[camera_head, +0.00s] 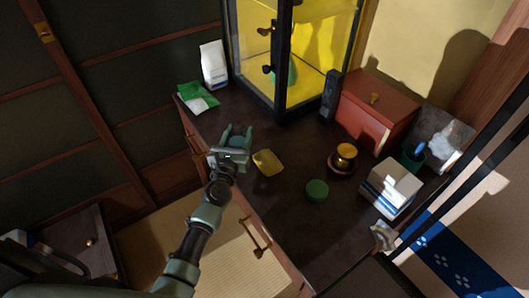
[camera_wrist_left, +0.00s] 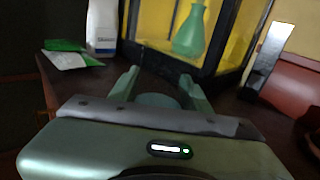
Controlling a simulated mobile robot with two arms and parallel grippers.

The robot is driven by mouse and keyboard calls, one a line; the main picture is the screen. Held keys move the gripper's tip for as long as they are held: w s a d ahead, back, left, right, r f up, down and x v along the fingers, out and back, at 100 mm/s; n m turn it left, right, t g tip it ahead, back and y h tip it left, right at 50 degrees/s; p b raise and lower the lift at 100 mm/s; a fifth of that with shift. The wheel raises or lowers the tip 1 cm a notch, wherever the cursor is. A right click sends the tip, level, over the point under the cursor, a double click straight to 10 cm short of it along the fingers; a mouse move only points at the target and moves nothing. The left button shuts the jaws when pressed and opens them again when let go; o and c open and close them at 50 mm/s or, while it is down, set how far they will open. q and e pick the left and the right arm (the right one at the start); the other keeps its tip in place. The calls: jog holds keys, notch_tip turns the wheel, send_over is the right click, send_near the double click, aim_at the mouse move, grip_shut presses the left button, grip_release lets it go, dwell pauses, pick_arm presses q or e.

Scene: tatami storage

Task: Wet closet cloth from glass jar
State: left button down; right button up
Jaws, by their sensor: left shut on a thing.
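My left gripper (camera_head: 237,133) is over the dark tabletop near its left front edge. Its two fingers stand on either side of a rounded grey-teal thing (camera_wrist_left: 158,101), which may be the glass jar. Its lower part is hidden by the gripper in the left wrist view. A small yellow cloth (camera_head: 267,162) lies flat on the tabletop just right of the gripper, apart from it. A round green lid-like disc (camera_head: 317,190) lies further right. My right gripper is not in view.
A glass cabinet (camera_head: 283,60) with a yellow inside and a green flask (camera_wrist_left: 190,32) stands behind. A white bottle (camera_head: 213,65) and green-white packet (camera_head: 198,97) are at back left. A gold-topped pot (camera_head: 345,156), red box (camera_head: 375,112) and white-blue box (camera_head: 390,188) stand right.

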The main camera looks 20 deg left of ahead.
pick_arm(q)
jog(key=shift+r, duration=0.1)
jog(key=shift+d+r+m+t, duration=0.1)
jog(key=shift+d+r+m, duration=0.3)
jog(key=shift+m, duration=0.55)
jog(key=shift+d+r+m+t, duration=0.15)
jog(key=shift+d+m, duration=0.4)
jog(key=shift+m, duration=0.35)
jog(key=shift+d+r+m+t, duration=0.1)
jog(key=shift+d+r+m, duration=0.3)
jog(key=shift+m, duration=0.55)
jog(key=shift+d+f+m+t+h, duration=0.35)
jog(key=shift+d+m, duration=0.25)
jog(key=shift+m, duration=0.4)
jog(key=shift+d+r+m, duration=0.15)
jog(key=shift+r+m, duration=0.15)
jog(key=shift+m, duration=0.6)
jog(key=shift+f+m, duration=0.3)
jog(key=shift+m, duration=0.7)
jog(key=shift+r+m+h, duration=0.25)
jog(key=shift+r+m, duration=0.2)
jog(key=shift+m, duration=0.55)
jog(key=shift+f+m, duration=0.15)
jog(key=shift+m, duration=0.15)
dwell(0.9)
